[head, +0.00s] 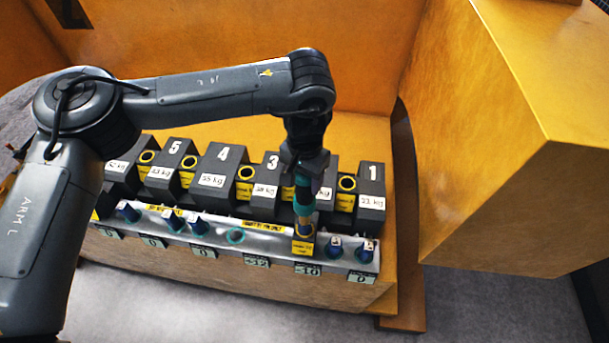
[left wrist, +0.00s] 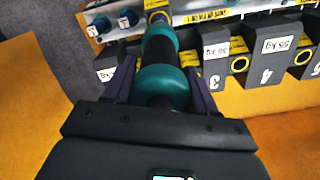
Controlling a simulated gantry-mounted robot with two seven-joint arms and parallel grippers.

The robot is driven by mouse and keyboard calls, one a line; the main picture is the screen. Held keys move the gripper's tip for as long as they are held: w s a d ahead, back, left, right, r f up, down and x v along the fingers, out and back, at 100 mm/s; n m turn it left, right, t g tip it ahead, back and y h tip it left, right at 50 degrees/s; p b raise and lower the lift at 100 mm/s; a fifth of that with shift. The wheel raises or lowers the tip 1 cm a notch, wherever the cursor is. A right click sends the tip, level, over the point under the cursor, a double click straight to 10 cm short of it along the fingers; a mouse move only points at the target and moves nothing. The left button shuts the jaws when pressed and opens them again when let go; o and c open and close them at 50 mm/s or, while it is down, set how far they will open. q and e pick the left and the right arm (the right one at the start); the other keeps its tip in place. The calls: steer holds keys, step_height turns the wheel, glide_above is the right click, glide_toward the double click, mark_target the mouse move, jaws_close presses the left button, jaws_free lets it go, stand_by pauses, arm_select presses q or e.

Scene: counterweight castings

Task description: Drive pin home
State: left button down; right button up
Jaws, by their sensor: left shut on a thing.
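My left gripper (head: 304,178) reaches down over the front rail, between the blocks marked 3 and 1. It is shut on an upright teal-and-dark cylindrical tool (head: 304,197). The tool also fills the middle of the left wrist view (left wrist: 162,88), between the fingers (left wrist: 158,80). Its lower end meets a yellow-labelled block (head: 303,247) on the rail, above the plate reading -10. Blue pins with tags (head: 335,247) stand in the rail to the right, and others (head: 128,212) to the left. My right gripper is not in view.
Dark numbered weight blocks (head: 219,170) stand in a row behind the metal rail (head: 270,238). A large yellow structure (head: 500,170) bounds the right. Grey floor lies open in front.

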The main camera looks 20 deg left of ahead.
arm_select(q)
steer(key=shift+r+p, duration=0.15)
steer(key=shift+p, duration=0.25)
steer(key=shift+w+f, duration=0.1)
steer(key=shift+f, duration=0.9)
stand_by(1.6)
